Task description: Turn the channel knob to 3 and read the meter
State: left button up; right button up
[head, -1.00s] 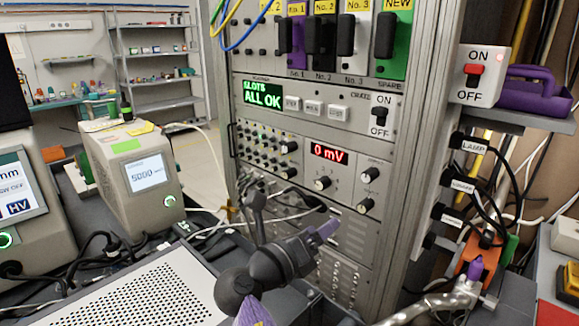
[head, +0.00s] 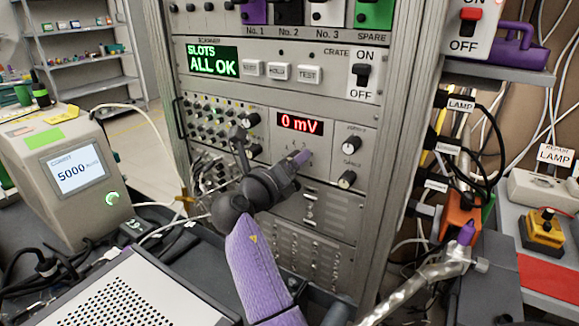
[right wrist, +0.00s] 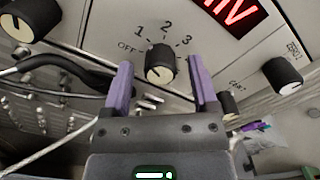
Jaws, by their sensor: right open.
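The channel knob (right wrist: 160,62) is a black knob with a pale face, on the grey panel in the right wrist view. The marks OFF, 1, 2 and 3 run around its upper side. I cannot tell which mark it points to. My right gripper (right wrist: 160,72) is open, with one purple finger on each side of the knob and visible gaps between. In the head view my right gripper (head: 300,158) is in front of the panel and hides the knob. The meter (head: 300,124) above shows 0 mV in red. My left gripper is not in view.
A green display (head: 214,61) reads SLOTS ALL OK above the meter. Other knobs (head: 347,179) sit right of the channel knob. A black cable (right wrist: 60,68) runs close to the left finger. A beige instrument (head: 75,170) showing 5000 stands at left.

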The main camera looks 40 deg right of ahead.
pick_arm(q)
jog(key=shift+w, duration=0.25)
pick_arm(e)
jog(key=shift+c, duration=0.4)
grip_shut()
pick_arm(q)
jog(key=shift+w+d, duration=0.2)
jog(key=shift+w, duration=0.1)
